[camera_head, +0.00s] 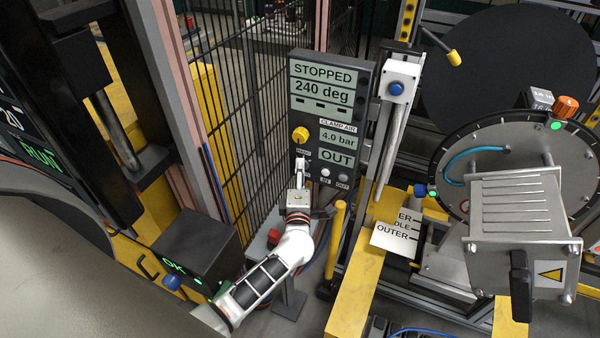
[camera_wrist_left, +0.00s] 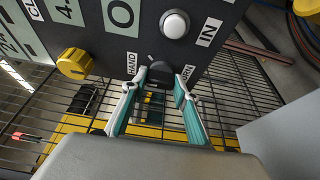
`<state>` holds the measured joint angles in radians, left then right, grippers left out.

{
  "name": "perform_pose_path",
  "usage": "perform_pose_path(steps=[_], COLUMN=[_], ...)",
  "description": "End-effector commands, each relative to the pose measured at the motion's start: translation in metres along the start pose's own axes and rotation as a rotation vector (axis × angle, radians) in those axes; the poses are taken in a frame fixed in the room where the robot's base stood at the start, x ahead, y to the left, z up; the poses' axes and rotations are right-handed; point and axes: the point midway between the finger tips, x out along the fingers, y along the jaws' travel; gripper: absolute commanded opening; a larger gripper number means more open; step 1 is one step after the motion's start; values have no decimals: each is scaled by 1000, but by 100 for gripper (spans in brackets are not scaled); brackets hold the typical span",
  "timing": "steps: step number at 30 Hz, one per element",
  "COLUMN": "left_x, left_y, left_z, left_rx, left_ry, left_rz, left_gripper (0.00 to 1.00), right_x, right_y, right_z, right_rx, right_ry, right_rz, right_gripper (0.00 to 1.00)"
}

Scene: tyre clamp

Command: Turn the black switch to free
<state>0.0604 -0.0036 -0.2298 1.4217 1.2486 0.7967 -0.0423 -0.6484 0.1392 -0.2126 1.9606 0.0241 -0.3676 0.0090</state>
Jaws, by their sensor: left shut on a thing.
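The black switch (camera_wrist_left: 158,72) sits low on the dark control panel in the left wrist view. A label reading HAND is on its left, and another label, too small to read surely, is on its right. My left gripper (camera_wrist_left: 160,82) has its two fingertips on either side of the switch and is shut on it. In the head view my left gripper (camera_head: 300,170) reaches up to the lower left of the control panel (camera_head: 312,128) and hides the switch. My right gripper is in neither view.
A yellow knob (camera_head: 300,134) is just above the gripper, and white buttons (camera_head: 325,172) are to its right. A black mesh fence (camera_head: 262,90) stands behind. A black box (camera_head: 195,245) reading OK is left of my arm. A wheel-like machine (camera_head: 500,160) is at right.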

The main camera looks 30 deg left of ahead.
Motion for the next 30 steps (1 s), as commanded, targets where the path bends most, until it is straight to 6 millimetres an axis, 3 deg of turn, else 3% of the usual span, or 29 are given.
perform_pose_path(steps=[12,13,15,25,30], left_x=[0,0,0,-1,-16], left_y=[0,0,0,0,-1], left_z=[1,1,1,0,1], left_rx=[7,7,7,6,5], left_ry=[-1,-1,-1,0,-1], left_rz=[2,2,2,2,1], left_gripper=[8,34,46,46,46], right_x=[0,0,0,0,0], right_y=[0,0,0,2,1], right_z=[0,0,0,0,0], right_rx=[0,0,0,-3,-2], right_ry=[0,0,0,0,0], right_rz=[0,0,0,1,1], right_gripper=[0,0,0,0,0])
